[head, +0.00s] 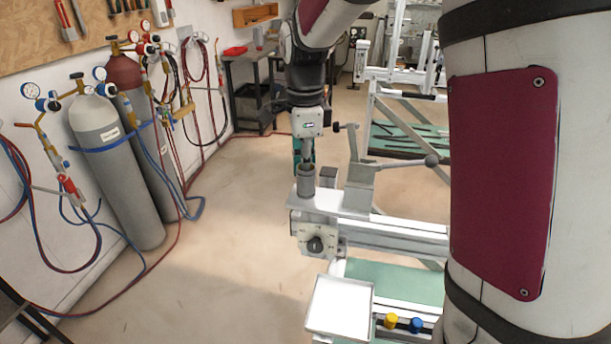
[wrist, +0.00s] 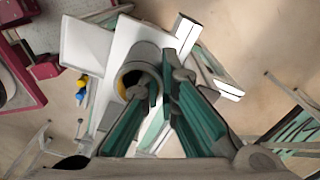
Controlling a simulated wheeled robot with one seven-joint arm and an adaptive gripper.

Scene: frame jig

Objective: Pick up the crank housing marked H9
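A grey hollow cylinder (head: 306,182) stands upright on the pale plate (head: 328,203) at the end of the jig's beam. It also shows in the wrist view (wrist: 135,62), with a dark bore. No H9 mark is readable, so I cannot tell if it is the crank housing named. My gripper (head: 306,164) points down at the cylinder's top. In the wrist view its teal fingers (wrist: 163,82) are at the cylinder's right wall, a narrow gap between their tips. One tip overlaps the bore; the other is on the outer side. Whether they press the wall is not clear.
A grey block (head: 328,176) stands close right of the cylinder, beside a clamp with a ball-ended lever (head: 431,160). A white tray (head: 340,306) and yellow and blue knobs (head: 391,321) are nearer. Gas cylinders (head: 112,165) line the left wall. The floor between is clear.

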